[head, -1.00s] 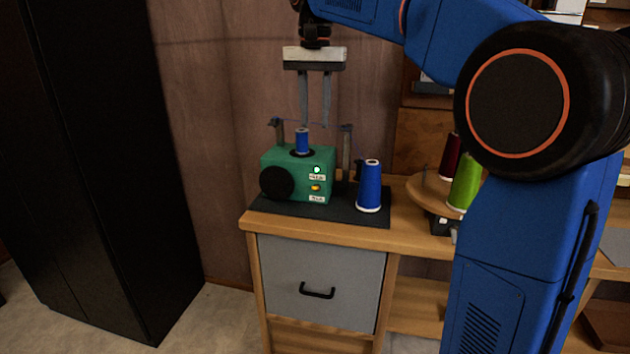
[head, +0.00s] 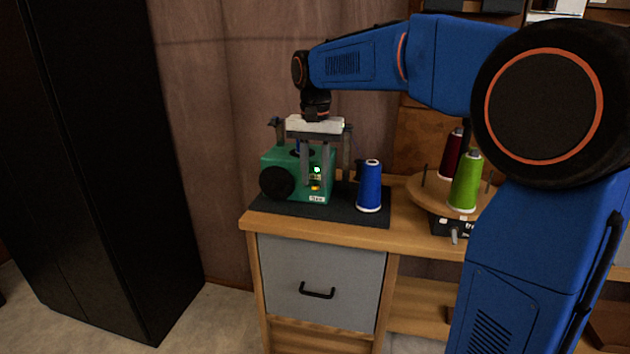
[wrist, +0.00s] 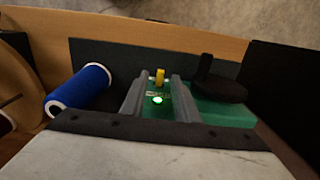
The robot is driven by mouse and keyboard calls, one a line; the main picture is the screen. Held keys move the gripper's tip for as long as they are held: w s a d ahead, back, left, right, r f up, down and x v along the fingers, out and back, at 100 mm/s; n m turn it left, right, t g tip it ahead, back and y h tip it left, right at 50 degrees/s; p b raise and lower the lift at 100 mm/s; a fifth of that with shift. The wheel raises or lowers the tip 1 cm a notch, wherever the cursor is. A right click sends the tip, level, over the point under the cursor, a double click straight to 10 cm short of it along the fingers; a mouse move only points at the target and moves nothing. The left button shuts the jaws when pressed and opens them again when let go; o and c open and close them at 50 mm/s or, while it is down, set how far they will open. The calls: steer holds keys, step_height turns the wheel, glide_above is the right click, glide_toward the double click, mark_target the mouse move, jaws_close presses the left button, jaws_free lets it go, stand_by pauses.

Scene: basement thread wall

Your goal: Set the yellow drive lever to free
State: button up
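The small yellow drive lever (head: 315,187) is on the front of the green winder box (head: 322,160), between an upper label and a lower label (head: 317,198). I cannot read the labels or tell its exact setting. My gripper (head: 314,182) is open and empty, pointing down at the front of the box. In the wrist view the lever (wrist: 160,76) stands between my fingertips (wrist: 157,82), with a gap on each side. A green light (wrist: 157,100) glows between the fingers. A blue spool (head: 297,146) on the box is partly hidden behind my gripper.
A blue thread cone (head: 369,187) stands close to the right of the box on the dark mat (head: 345,211). A black round knob (head: 277,183) is on the box's left. A wooden carousel (head: 427,193) with green and dark red cones is farther right.

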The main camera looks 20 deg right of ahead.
steer(key=shift+f, duration=0.85)
jaws_close()
